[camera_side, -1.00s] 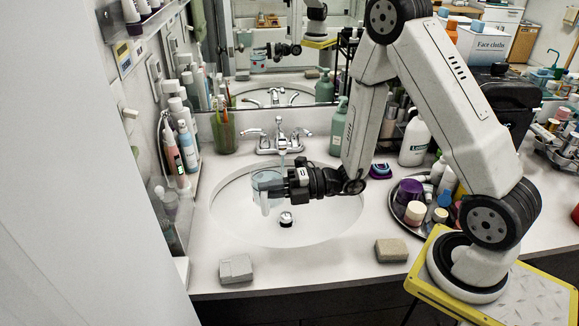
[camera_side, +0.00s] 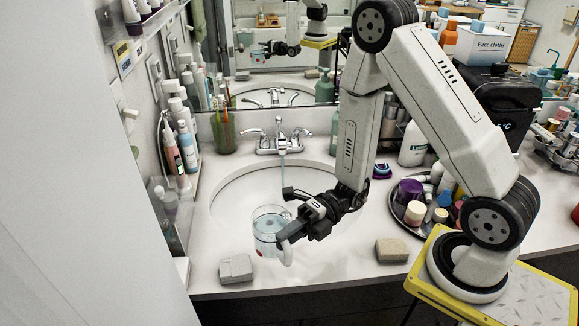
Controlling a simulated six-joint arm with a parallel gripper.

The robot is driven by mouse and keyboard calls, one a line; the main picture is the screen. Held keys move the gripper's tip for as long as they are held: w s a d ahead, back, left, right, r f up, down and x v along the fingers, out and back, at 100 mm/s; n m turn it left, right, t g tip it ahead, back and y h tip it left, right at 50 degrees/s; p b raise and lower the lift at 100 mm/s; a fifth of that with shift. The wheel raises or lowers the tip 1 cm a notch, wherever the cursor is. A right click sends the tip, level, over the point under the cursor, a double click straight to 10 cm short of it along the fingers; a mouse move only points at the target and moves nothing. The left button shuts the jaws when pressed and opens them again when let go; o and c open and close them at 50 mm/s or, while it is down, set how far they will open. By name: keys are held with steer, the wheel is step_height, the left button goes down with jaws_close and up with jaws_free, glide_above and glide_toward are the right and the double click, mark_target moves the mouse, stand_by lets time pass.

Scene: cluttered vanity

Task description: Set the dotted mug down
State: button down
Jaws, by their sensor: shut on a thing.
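The mug (camera_side: 266,232) is see-through with a bluish tint and small reddish marks, and it looks upright. The fingertips are partly hidden against the mug.
A grey box-like block (camera_side: 236,268) lies just left of the mug. A tan sponge-like block (camera_side: 392,250) lies to the right. Bluish water runs from the faucet (camera_side: 280,140) into the sink (camera_side: 225,195). A round tray (camera_side: 397,217) holds several jars. Counter between the blocks is clear.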

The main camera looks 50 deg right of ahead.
steer(key=shift+f, duration=2.05)
steer(key=shift+f, duration=0.1)
steer(key=shift+f, duration=1.7)
steer(key=shift+f, duration=0.15)
steer(key=c, duration=0.6)
jaws_free()
steer(key=shift+d, duration=0.1)
steer(key=shift+s+d+r, duration=0.1)
steer(key=shift+s+d, duration=0.25)
steer(key=shift+d, duration=1.6)
steer(key=shift+s+d+r, duration=0.15)
steer(key=shift+s+d, duration=0.25)
steer(key=shift+d, duration=1.5)
steer(key=shift+s+d+r, duration=0.1)
steer(key=shift+s+d, duration=0.25)
steer(key=shift+d, duration=1.6)
